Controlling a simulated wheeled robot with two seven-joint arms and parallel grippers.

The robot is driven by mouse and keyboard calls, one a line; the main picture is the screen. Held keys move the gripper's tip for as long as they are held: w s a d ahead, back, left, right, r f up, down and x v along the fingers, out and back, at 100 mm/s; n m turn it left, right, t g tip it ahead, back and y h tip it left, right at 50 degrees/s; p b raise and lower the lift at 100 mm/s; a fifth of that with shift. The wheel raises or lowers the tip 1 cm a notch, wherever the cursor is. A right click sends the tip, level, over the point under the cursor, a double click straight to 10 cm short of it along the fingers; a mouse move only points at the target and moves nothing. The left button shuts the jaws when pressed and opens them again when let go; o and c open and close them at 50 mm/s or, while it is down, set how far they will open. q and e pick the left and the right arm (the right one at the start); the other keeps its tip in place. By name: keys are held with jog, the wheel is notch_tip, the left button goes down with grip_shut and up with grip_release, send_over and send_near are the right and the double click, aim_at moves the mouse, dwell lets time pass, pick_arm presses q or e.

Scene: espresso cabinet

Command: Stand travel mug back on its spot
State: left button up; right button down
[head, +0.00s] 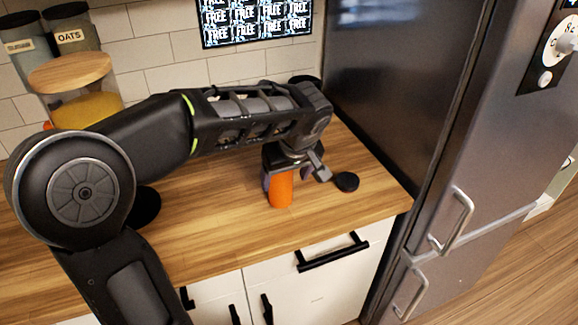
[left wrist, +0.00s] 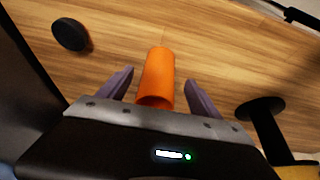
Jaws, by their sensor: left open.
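The orange travel mug (head: 281,188) stands on the wooden counter, upright as far as I can tell. My left gripper (head: 290,170) is above and around it, pointing down, and hides its upper part in the head view. In the left wrist view the mug (left wrist: 158,75) lies between the two spread fingers of my left gripper (left wrist: 160,79), with a visible gap on each side. Its open rim faces the gripper. A flat black disc (head: 346,181) lies on the counter just right of the mug; it also shows in the left wrist view (left wrist: 70,34). My right gripper is not in view.
A black round base (head: 146,205) stands left on the counter, partly behind my arm. Jars, one marked oats (head: 74,38), and a wood-lidded jar (head: 70,73) stand at the back left. A tall dark fridge (head: 395,80) bounds the right. The counter's front edge is near the mug.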

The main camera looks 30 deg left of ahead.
pick_arm(q)
jog(key=v, duration=0.6)
dwell(0.5)
